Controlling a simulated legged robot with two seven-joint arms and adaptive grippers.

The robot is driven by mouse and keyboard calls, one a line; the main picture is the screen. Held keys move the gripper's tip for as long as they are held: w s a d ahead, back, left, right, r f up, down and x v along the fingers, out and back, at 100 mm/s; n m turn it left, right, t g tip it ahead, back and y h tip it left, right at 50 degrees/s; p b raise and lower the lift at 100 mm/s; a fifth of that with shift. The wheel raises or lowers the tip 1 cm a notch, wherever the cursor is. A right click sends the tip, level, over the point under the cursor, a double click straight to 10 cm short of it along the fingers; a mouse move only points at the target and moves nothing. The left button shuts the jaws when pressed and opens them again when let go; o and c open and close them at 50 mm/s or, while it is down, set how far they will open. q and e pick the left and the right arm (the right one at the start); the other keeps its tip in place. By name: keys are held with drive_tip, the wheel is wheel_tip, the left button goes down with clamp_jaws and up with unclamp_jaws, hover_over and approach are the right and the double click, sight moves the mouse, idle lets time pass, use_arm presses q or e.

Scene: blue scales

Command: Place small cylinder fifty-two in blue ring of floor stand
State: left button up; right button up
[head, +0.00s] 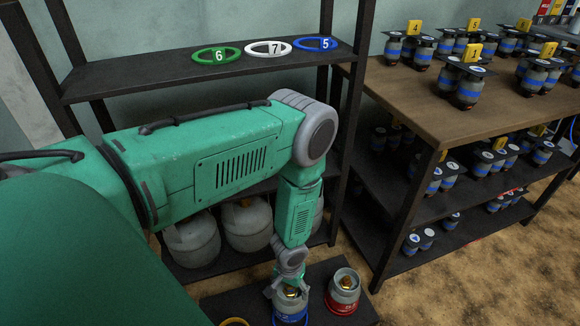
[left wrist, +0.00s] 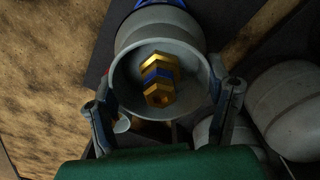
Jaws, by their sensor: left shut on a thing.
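My left gripper (head: 289,284) points down and is shut on a small grey gas cylinder (head: 291,301) by its collar. In the left wrist view the fingers (left wrist: 163,98) lie on both sides of the grey collar (left wrist: 125,85); a brass valve with a blue band (left wrist: 158,78) shows inside it. The cylinder is over the dark floor stand (head: 250,297), its lower part blue with white marking too small to read for certain. The frame's lower edge cuts off its bottom, so I cannot tell the blue ring from the cylinder's blue, nor whether it rests there. My right gripper is out of view.
A grey and red cylinder (head: 343,291) stands close to the right on the stand. A yellow ring (head: 235,322) shows at the lower edge. Behind are large grey cylinders (head: 247,224) and a dark shelf (head: 130,75) with numbered rings. A wooden table (head: 440,105) holds several blue-banded cylinders.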

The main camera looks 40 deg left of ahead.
use_arm(q)
wheel_tip(320, 180, down, 9)
drive_tip(key=b, duration=0.4)
drive_tip(key=shift+r, duration=0.1)
drive_tip(key=o, duration=1.7)
wheel_tip(320, 180, up, 12)
drive_tip(key=p, duration=0.5)
drive_tip(key=shift+s, duration=0.1)
drive_tip(key=s+d+r+m, duration=0.1)
drive_tip(key=s+r+m, duration=0.1)
drive_tip(key=s+r, duration=0.5)
drive_tip(key=s+d+r+m, duration=0.2)
drive_tip(key=s+r, duration=0.5)
drive_tip(key=s, duration=0.2)
drive_tip(key=shift+d+r+t, duration=0.25)
drive_tip(key=shift+r+t, duration=0.05)
drive_tip(key=shift+r, duration=0.05)
